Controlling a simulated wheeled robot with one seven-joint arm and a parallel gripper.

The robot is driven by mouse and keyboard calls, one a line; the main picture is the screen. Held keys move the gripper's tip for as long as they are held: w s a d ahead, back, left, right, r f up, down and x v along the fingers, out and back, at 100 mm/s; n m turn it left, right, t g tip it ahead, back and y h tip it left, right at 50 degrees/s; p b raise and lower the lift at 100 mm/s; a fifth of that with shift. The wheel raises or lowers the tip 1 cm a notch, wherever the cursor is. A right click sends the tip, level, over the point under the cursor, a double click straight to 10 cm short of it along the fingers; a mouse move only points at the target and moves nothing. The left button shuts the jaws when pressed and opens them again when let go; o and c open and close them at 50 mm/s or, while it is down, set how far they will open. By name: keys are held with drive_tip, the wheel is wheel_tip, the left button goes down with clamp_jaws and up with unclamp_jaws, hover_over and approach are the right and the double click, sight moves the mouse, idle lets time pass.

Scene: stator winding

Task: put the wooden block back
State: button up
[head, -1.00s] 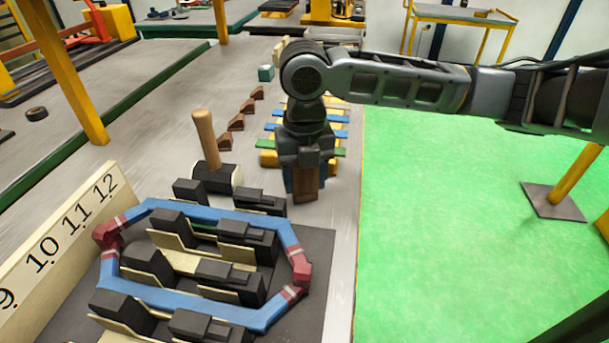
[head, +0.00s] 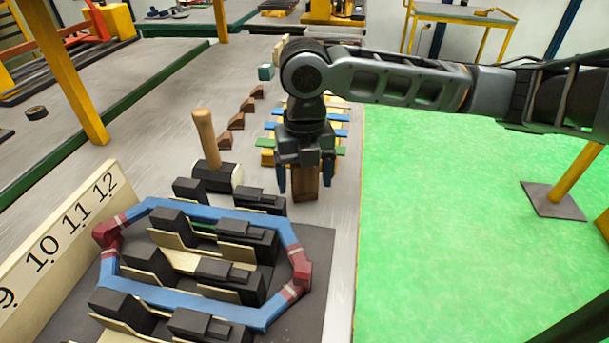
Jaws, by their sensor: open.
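The wooden block (head: 304,184) is brown and stands upright on the grey bench top, just beyond the dark fixture plate. My gripper (head: 305,186) points down over it, with its two fingers apart on the block's left and right sides. The fingers look clear of the block's faces. The block's upper end is hidden by the gripper.
A mallet (head: 207,139) with a wooden handle stands left of my gripper. The blue and red coil (head: 172,294) lies around black blocks in front. Several brown wedges (head: 237,121) lie behind the mallet. A yellow rack with blue and green strips (head: 340,133) is behind my gripper.

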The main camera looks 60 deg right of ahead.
wheel_tip(320, 180, up, 12)
drive_tip(key=shift+r, duration=0.1)
idle(0.5)
